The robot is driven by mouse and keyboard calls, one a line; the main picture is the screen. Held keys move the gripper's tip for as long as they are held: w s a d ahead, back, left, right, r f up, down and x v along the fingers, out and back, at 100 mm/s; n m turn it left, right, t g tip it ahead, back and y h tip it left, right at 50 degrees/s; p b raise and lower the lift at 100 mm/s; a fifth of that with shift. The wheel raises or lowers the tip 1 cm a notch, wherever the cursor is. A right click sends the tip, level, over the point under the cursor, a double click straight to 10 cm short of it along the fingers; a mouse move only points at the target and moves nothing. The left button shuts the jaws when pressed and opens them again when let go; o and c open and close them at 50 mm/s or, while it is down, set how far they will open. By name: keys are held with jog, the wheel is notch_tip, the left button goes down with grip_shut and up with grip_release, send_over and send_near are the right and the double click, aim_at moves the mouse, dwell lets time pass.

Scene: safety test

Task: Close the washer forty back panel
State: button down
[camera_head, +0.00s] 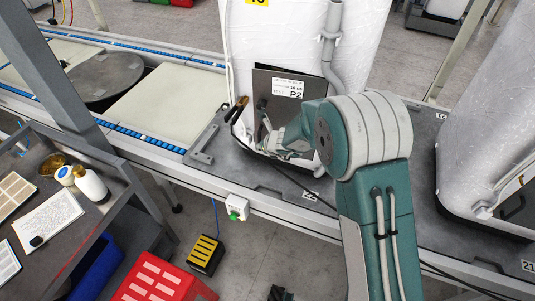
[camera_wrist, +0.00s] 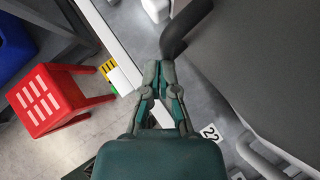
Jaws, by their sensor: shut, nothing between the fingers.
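The white-wrapped washer (camera_head: 285,40) stands on the conveyor, with a partly cut-off yellow label at its top. Its dark grey back panel (camera_head: 262,84) bears a white P2 label. My arm hides the panel's lower right, and I cannot tell how far it stands open. My gripper (camera_head: 265,124) is in front of the panel's lower part. In the wrist view my gripper (camera_wrist: 158,66) is shut and empty, its tips close to a dark bent handle or tube (camera_wrist: 186,30); contact is unclear. A large grey surface (camera_wrist: 265,55), possibly the panel, fills the right.
A clamp on a cable (camera_head: 238,108) hangs left of the panel. Another wrapped washer (camera_head: 485,120) stands at right. A cart with bottles (camera_head: 90,184) is at left. A red stool (camera_head: 160,280) and yellow-black pedal (camera_head: 205,253) are on the floor. The conveyor plate left of the washer is clear.

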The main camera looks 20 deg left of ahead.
jog(key=shift+w+a, duration=0.2)
jog(key=shift+w, duration=0.5)
jog(key=shift+w+a, duration=0.15)
jog(key=shift+w, duration=0.55)
jog(key=shift+r, duration=0.1)
